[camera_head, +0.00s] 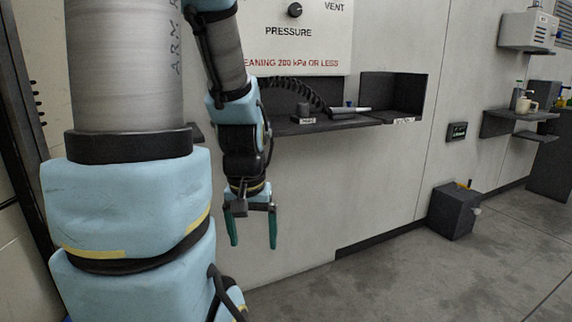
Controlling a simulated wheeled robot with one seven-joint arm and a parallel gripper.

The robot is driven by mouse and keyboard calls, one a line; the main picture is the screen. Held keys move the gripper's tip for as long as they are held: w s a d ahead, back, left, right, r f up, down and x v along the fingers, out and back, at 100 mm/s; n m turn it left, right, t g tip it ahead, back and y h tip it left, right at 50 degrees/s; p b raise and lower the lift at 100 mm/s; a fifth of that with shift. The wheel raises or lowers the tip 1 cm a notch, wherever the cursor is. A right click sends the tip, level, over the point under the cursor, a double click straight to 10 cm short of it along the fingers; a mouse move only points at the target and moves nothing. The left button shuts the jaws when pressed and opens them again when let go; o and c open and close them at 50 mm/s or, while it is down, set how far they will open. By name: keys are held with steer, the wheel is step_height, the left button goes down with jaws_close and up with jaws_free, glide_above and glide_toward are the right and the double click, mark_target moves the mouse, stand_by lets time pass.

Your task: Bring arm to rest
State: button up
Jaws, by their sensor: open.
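My gripper (252,229) hangs at the end of my arm in the middle of the head view, pointing down. Its two green fingers are spread apart with nothing between them. It hangs in front of the pale wall, below the level of the dark shelf. My arm's thick blue and grey links fill the left of the view.
A dark shelf (318,128) with a coiled black hose (290,90) is on the wall behind my arm, under a pressure panel (310,50). A dark box (454,212) stands on the floor at right. Small wall shelves (505,124) are farther right. The grey floor (400,280) is open.

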step_height(320, 180, up, 21)
steer(key=p, duration=1.9)
steer(key=shift+f, duration=0.2)
steer(key=shift+w, duration=0.1)
stand_by(0.7)
